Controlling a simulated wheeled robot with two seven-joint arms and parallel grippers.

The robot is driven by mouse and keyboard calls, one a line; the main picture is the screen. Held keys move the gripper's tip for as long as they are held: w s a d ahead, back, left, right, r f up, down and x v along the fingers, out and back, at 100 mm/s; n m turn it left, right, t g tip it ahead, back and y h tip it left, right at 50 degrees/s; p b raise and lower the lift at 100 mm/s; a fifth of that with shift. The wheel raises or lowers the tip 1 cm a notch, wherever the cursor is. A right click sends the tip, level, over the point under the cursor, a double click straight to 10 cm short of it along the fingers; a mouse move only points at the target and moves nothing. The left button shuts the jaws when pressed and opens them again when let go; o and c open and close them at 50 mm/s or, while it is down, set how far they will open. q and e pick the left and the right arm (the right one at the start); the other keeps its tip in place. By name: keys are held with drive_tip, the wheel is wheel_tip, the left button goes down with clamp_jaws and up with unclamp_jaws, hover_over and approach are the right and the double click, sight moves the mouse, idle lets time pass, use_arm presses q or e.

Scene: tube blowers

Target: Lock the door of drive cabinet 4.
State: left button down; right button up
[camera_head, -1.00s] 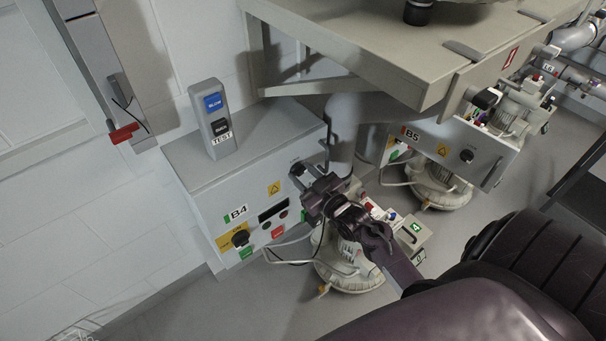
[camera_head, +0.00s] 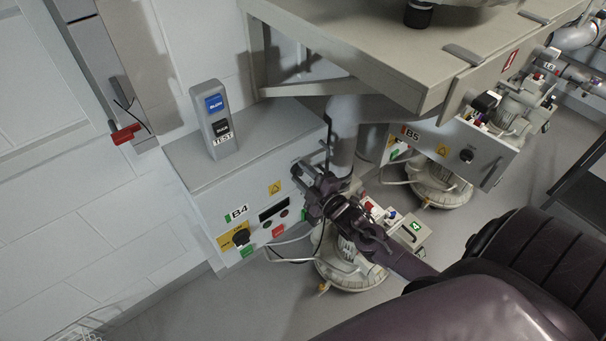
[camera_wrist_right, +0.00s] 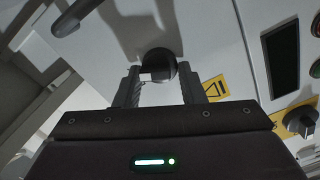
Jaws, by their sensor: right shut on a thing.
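Drive cabinet 4 (camera_head: 205,207) is the light grey box labelled B4 (camera_head: 237,212), under the bench at the left of the head view. Its front door appears closed against the body. My right gripper (camera_head: 302,174) is at the upper right of that front. In the right wrist view, the fingers (camera_wrist_right: 160,88) are shut on a dark round lock knob (camera_wrist_right: 157,62) on the pale door panel. The fingers hide part of the knob, so its turn angle cannot be read. My left gripper is not in view.
A black rotary switch (camera_head: 241,237) is low on the front. The bench (camera_head: 380,60) overhangs. A blower (camera_head: 350,270) stands close beside my right arm. Cabinet B5 (camera_head: 450,143) is further right.

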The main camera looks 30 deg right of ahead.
drive_tip(key=n, duration=0.3)
drive_tip(key=r+n, duration=0.1)
drive_tip(key=n, duration=0.1)
drive_tip(key=shift+w+d, duration=0.2)
drive_tip(key=shift+w, duration=0.05)
idle(0.3)
drive_tip(key=o, duration=0.8)
drive_tip(key=shift+s+a+f, duration=0.1)
drive_tip(key=shift+f, duration=0.1)
drive_tip(key=shift+s, duration=0.1)
